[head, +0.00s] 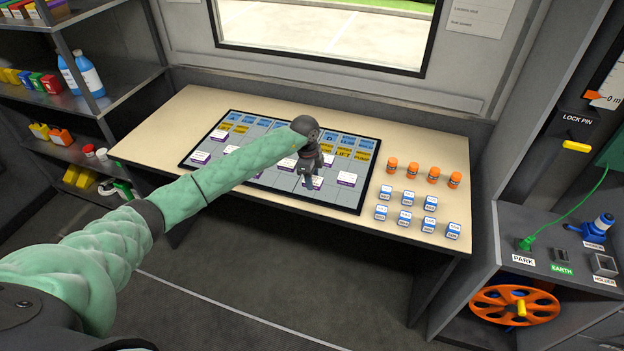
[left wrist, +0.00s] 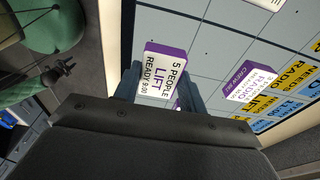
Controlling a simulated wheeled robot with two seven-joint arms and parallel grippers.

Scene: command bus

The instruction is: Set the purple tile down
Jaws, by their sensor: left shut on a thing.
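My left gripper (head: 309,180) is over the right half of the dark-framed board (head: 330,200) on the table. It is shut on a purple tile with a white face (left wrist: 165,68), which sits between its two fingers in the left wrist view. The face reads "5 PEOPLE LIFT READY 9:00". The tile is close over the board's grey cells; I cannot tell whether it touches them. Another purple-edged tile (left wrist: 250,84) lies on the board to the right of it in the left wrist view.
Several other white-faced tiles (head: 200,157) lie on the board, below blue and yellow header labels (head: 363,155). Orange-capped bottles (head: 433,175) and blue-and-white blocks (head: 405,217) stand on the table to the right. A shelf unit (head: 110,75) is at the left.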

